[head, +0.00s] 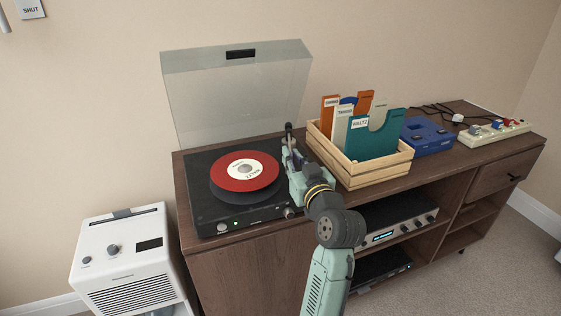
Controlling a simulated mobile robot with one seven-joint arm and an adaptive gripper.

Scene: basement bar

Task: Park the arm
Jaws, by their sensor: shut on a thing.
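The record player (205,215) stands at the left end of the brown sideboard with its clear lid (236,95) raised. A red record (228,177) with a white label lies on its platter. My gripper (290,158) is over the right side of the deck, beside the record, and is shut on what appears to be the tonearm. A dark upright part of the tonearm (289,130) shows just behind my gripper. The rest of the tonearm, its rest and the fingertips' contact are hidden by my gripper, so I cannot tell whether the tonearm sits in its rest.
A wooden crate (377,182) of record sleeves stands close to the right of my gripper. A blue device (428,145) and a power strip (497,131) lie farther right. A white appliance (124,248) stands on the floor at left. An amplifier (398,232) is on the shelf below.

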